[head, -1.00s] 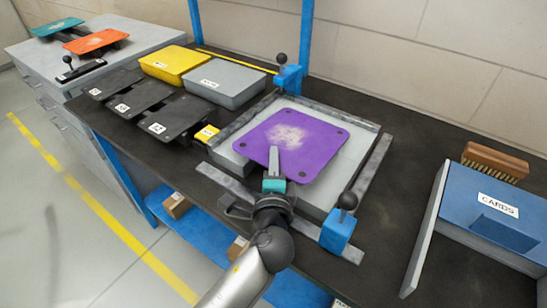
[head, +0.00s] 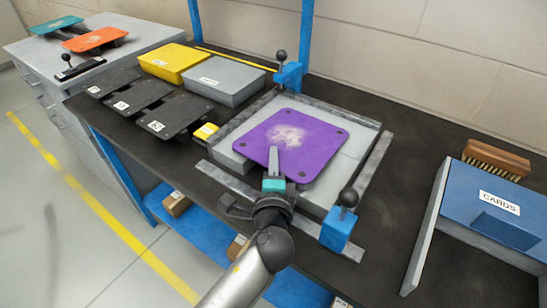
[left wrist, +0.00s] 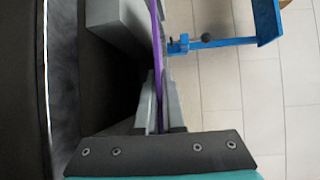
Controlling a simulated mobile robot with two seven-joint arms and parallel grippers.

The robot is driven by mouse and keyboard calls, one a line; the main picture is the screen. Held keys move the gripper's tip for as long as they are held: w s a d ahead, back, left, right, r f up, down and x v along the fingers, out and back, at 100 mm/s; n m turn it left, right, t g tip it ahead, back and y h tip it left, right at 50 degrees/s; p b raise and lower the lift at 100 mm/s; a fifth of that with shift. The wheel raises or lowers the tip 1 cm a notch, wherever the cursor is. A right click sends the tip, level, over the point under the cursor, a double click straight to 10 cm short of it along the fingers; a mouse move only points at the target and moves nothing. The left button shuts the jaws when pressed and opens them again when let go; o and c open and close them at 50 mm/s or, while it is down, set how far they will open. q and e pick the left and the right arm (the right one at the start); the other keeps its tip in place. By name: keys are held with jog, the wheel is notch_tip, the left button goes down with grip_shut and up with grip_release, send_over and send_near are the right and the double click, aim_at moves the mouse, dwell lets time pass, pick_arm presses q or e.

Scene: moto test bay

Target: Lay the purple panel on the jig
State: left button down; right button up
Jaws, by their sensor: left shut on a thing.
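The purple panel (head: 318,148) is a flat plate with rounded corners, a hole near each corner and a pale scuffed patch in its middle. My left gripper (head: 274,160) is shut on the panel's near edge. In the left wrist view the panel (left wrist: 158,60) shows edge-on between the fingers (left wrist: 160,115). The panel lies over the jig (head: 345,175), a grey block framed by metal bars with blue clamps (head: 340,228) at two corners. The panel covers much of the jig's top. I cannot tell whether it touches the jig. My right gripper is not in view.
A second blue clamp (head: 288,75) stands at the jig's back corner. Black racks (head: 172,115), a yellow bin (head: 175,63) and a grey bin (head: 225,82) stand to the left. A blue cards box (head: 490,205) and a brush (head: 495,160) are at the right.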

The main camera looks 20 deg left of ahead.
pick_arm(q)
jog(key=c, duration=0.8)
grip_release()
jog(key=shift+f+b, duration=0.7)
jog(key=shift+f, duration=0.15)
dwell(0.4)
jog(key=shift+s+a, duration=0.2)
jog(key=shift+s, duration=0.4)
jog(key=shift+s+a, duration=0.2)
jog(key=shift+s, duration=0.4)
jog(key=shift+s+a, duration=0.3)
jog(key=shift+s, duration=0.45)
jog(key=shift+s+a, duration=0.25)
jog(key=shift+s, duration=0.55)
jog(key=shift+s+a, duration=0.3)
jog(key=shift+s, duration=0.45)
